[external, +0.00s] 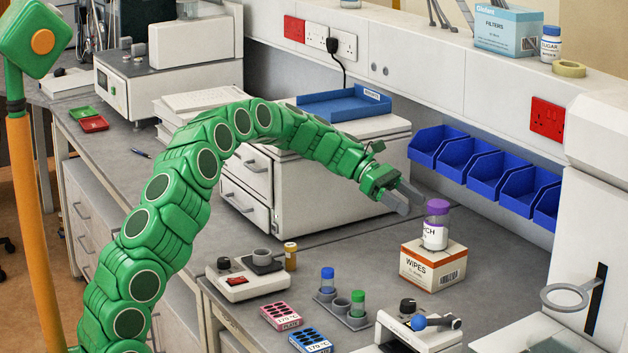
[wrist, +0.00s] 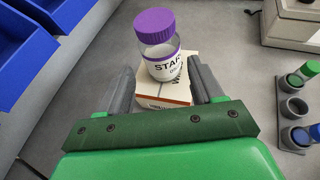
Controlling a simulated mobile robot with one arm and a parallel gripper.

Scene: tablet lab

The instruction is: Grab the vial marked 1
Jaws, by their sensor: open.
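Two small capped vials stand in a grey rack (external: 326,311): one with a blue cap (external: 327,281) and one with a green cap (external: 357,304). No number is readable on either. In the wrist view the green-capped vial (wrist: 309,70) and blue-capped vial (wrist: 315,132) show at the right edge, well outside the jaws. My gripper (external: 410,203) is open and empty, up and to the right of the rack. It is by a purple-capped jar (external: 436,226), which stands on a wipes box (external: 432,264). In the wrist view the jar (wrist: 158,48) appears between and beyond the fingers (wrist: 165,88).
A small amber bottle (external: 290,257) stands beside a white stirrer device (external: 247,279). Pink (external: 281,316) and blue (external: 310,341) labelled blocks lie near the front edge. A knobbed white device (external: 420,335) is right of the rack. Blue bins (external: 468,160) line the back wall.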

